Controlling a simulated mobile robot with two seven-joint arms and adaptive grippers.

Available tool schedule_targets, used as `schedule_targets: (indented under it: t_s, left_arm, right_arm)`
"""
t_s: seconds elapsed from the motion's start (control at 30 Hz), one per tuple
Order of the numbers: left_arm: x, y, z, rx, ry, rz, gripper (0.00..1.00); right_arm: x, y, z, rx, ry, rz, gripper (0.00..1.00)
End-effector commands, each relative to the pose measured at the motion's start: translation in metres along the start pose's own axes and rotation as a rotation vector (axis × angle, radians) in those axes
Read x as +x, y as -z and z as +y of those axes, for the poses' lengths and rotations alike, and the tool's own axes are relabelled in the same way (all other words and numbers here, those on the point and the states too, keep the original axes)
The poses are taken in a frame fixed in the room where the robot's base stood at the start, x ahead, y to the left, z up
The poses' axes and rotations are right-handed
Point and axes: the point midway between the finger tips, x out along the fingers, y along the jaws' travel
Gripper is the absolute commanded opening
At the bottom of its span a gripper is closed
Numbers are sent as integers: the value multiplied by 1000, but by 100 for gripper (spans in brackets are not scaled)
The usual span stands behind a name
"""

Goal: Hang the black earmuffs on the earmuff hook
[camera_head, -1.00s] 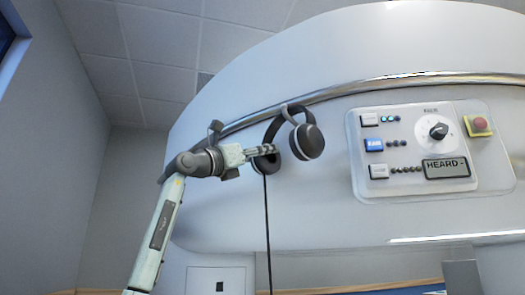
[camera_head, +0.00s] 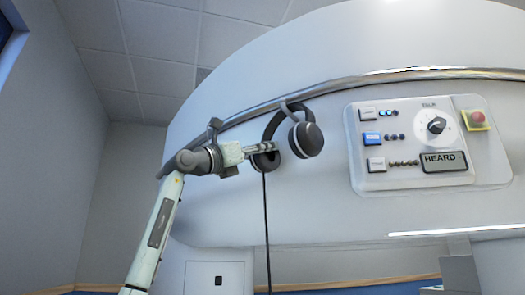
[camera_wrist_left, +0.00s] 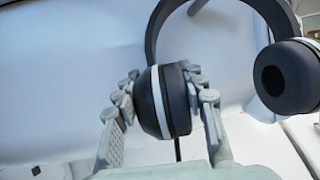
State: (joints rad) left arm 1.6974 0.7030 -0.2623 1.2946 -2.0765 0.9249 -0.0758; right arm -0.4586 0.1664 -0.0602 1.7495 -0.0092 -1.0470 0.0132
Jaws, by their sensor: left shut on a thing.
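The black earmuffs (camera_head: 306,139) are up against the curved white machine, just below its chrome rail, with a black cord hanging down. My left gripper (camera_head: 265,148) comes in from the left and is shut on the left ear cup. The left wrist view shows its fingers (camera_wrist_left: 165,98) on both sides of that cup (camera_wrist_left: 160,101), with the headband (camera_wrist_left: 155,30) arching above and the other cup (camera_wrist_left: 287,77) free at right. The grey earmuff hook (camera_head: 288,108) is at the top of the headband. I cannot tell whether the headband rests on it. My right gripper is out of view.
The chrome rail (camera_head: 350,88) runs along the machine's edge. A control panel (camera_head: 410,145) with a dial, buttons and display is to the right, beside a red button on a yellow base (camera_head: 477,119). The space below the earmuffs is clear except for the cord.

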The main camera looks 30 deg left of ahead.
Motion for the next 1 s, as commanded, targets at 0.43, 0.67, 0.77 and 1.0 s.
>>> schedule_targets:
  t_s: [0.43, 0.67, 0.77, 1.0]
  left_arm:
    - [0, 0, 0, 0, 0, 0, 65]
    - [-3, 1, 0, 1, -1, 2, 65]
    - [-14, 1, 2, 2, -3, 0, 65]
    - [-63, 1, 2, 4, -4, 2, 65]
  right_arm:
    - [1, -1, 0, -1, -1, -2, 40]
    - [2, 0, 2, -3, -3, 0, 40]
    - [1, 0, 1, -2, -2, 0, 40]
    - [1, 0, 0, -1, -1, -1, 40]
